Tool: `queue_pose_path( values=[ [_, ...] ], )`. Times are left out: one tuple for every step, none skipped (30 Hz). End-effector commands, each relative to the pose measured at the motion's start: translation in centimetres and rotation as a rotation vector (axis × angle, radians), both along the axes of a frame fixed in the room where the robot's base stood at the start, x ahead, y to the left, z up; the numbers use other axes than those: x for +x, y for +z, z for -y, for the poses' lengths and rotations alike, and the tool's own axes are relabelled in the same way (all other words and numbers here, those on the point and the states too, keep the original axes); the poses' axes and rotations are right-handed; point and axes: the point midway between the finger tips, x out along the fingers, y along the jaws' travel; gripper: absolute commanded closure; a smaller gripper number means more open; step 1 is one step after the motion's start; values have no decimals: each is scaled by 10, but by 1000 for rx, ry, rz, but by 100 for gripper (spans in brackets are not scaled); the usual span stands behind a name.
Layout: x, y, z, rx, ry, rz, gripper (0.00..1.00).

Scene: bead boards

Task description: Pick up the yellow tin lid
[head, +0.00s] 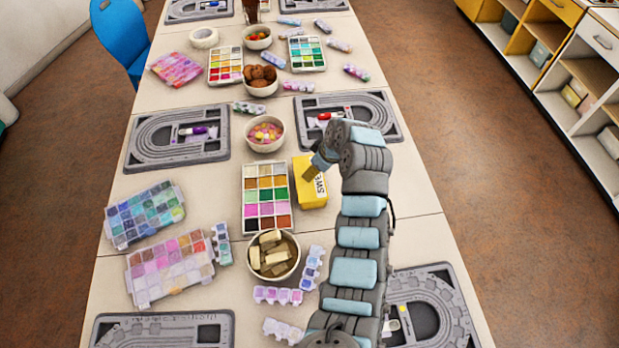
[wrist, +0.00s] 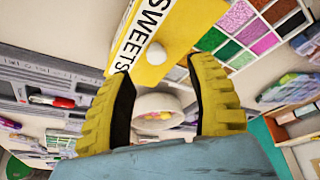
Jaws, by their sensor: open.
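The yellow tin lid (head: 308,193) tops a box labelled SWEETS, right of the middle paint grid on the table. In the wrist view the yellow lid (wrist: 180,28) carries a small white round knob (wrist: 156,53), and the white SWEETS label (wrist: 143,32) runs along its side. My gripper (head: 311,171) is over the tin in the head view and hides part of it. In the wrist view my gripper (wrist: 160,68) is open and empty. The knob shows between and just past the two yellow fingertips; I cannot tell the height gap.
The paint grid (head: 243,198) lies close left of the tin. A bowl of candy (head: 266,145) stands behind it, and a bowl of blocks (head: 275,275) in front. A grey track board (head: 394,117) lies behind right. Bare tabletop (head: 414,190) is free to the right.

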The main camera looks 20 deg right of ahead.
Motion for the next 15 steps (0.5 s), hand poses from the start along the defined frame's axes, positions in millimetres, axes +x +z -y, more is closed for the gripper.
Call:
queue_pose_path(
  values=[
    [1,-4,-1,1,1,-2,43],
    [1,-5,-2,1,1,-3,43],
    [1,-7,-2,1,1,-3,43],
    [1,-7,-2,1,1,-3,43],
    [2,-8,-2,1,1,-3,43],
    [2,-8,-2,1,1,-3,43],
    [2,-9,-2,1,1,-3,43],
    [3,-10,-2,1,1,-3,43],
    [3,-11,-3,2,1,-4,43],
    [4,-12,-3,2,1,-4,43],
    [5,-14,-3,2,1,-4,43],
    [6,-16,-3,3,1,-3,43],
    [7,-18,-4,2,0,-3,43],
    [9,-21,-4,2,1,-1,43],
    [10,-24,-4,2,1,-1,43]
  ],
)
